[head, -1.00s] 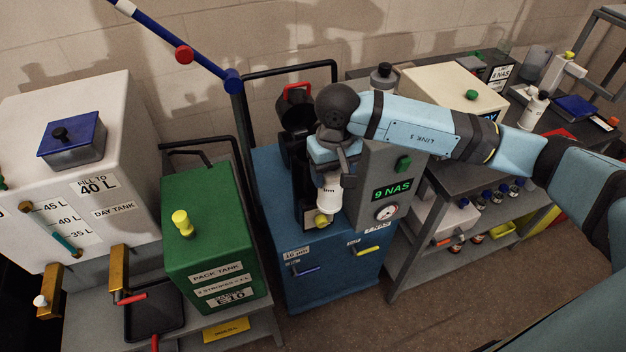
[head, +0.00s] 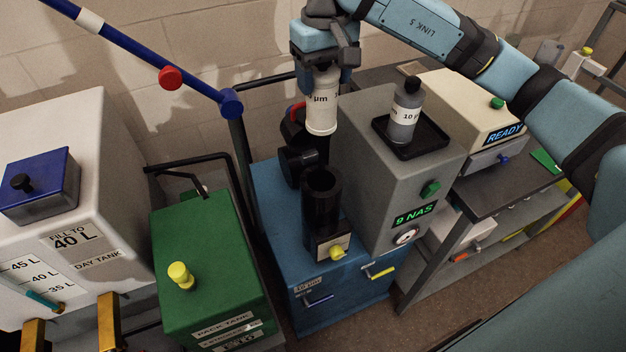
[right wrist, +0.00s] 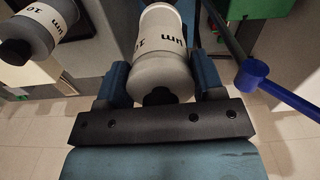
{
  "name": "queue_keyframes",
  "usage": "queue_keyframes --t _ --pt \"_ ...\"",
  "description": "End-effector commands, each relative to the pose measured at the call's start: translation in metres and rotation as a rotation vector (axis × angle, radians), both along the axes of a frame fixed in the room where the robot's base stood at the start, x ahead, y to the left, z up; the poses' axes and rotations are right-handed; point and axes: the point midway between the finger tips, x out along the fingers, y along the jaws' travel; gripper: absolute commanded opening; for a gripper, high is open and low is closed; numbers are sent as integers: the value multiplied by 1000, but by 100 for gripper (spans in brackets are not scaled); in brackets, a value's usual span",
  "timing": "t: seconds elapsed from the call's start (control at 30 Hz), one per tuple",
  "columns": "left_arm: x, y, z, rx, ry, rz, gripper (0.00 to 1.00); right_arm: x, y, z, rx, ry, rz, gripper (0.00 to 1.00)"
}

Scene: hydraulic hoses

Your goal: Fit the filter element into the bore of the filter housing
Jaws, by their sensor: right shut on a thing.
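The white filter element (head: 322,108) with a "µm" label is held upright in my right gripper (head: 322,78). In the right wrist view the fingers of my right gripper (right wrist: 160,85) are on both sides of the element (right wrist: 158,58), near its dark knob. The filter housing (head: 321,220) is a black upright cylinder on the blue unit, its round bore open at the top. The element appears above and apart from the bore; its exact alignment in depth is unclear. A grey-white second element (head: 404,118) labelled "10" stands on a black tray. My left gripper is not in view.
A black part with a red handle (head: 297,112) is behind the housing. The grey cabinet (head: 390,185) with a "9 NAS" display stands close on the right. A green tank (head: 205,260) is at the left. A blue pole (head: 150,55) crosses the upper left.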

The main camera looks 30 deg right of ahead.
Motion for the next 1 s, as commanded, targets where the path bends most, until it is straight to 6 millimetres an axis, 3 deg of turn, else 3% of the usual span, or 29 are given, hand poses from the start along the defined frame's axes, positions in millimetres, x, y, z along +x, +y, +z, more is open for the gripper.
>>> queue_keyframes --t 0.23,0.5,0.63,0.87,1.0 --pt "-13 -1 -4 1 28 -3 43 -2 0 -57 0 9 -1 34" --pt "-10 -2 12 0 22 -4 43 -2 0 -125 0 7 -2 34" --pt "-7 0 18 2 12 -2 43 -2 0 -147 1 4 -1 34" --pt "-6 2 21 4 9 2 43 -1 0 -164 0 3 -1 34" --pt "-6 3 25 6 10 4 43 -2 1 -183 1 5 0 34"
